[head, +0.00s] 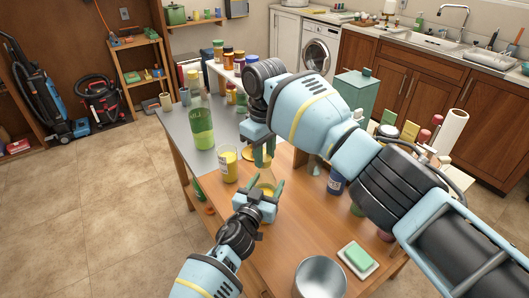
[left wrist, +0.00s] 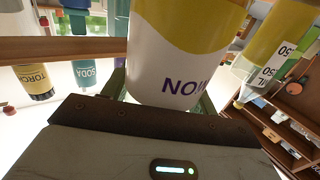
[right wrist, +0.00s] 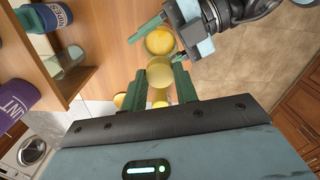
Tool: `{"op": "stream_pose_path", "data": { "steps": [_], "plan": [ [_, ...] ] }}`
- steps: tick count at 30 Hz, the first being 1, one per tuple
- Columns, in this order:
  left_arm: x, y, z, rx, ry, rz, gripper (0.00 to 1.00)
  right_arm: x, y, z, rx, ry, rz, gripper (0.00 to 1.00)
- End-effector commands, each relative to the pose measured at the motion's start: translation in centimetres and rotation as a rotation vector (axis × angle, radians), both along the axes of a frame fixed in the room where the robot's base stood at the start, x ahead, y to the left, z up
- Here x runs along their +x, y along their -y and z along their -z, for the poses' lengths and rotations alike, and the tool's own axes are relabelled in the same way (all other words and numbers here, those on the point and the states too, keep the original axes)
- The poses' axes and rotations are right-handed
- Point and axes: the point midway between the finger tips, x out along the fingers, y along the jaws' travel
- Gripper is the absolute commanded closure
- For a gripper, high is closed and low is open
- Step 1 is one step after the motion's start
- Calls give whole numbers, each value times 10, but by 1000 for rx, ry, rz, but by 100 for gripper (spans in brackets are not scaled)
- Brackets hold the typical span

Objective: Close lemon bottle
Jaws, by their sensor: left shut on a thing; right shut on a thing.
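The lemon bottle (head: 267,178), pale yellow, stands near the front of the wooden table. In the left wrist view it has a white and yellow label (left wrist: 188,55) with purple letters. My left gripper (head: 262,196) is shut around its body. My right gripper (head: 263,154) points down right above the bottle. In the right wrist view its green fingers are shut on a yellow round piece (right wrist: 160,76), which looks like the cap. Below it the bottle's yellow round shape (right wrist: 160,41) shows between my left fingers. Whether cap and bottle touch, I cannot tell.
A yellow measuring beaker (head: 228,164) stands just left of the bottle. A large green-filled bottle (head: 201,122) is behind it. A blue bottle (head: 336,181) stands to the right. A metal pot (head: 320,279) and a soap dish (head: 357,262) are at the front right.

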Motion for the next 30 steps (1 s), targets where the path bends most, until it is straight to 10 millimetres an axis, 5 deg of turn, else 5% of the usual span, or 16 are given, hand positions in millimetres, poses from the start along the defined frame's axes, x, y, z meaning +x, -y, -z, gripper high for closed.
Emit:
{"op": "stream_pose_path", "data": {
  "steps": [7, 11, 12, 18, 30],
  "plan": [
    [0, 0, 1, 0, -2, -1, 100, -1, -1, 1, 1, -3, 376, 98],
    [0, 0, 1, 0, -2, -1, 100, 0, 0, 0, -1, -1, 363, 98],
    [0, 0, 1, 0, -2, -1, 100, 0, 0, 0, -1, -1, 362, 68],
    [0, 0, 1, 0, -1, -1, 100, 0, 0, 0, 0, -1, 361, 45],
    [0, 0, 1, 0, -1, 0, 100, 0, 0, -11, 1, 2, 360, 45]
  ]
}}
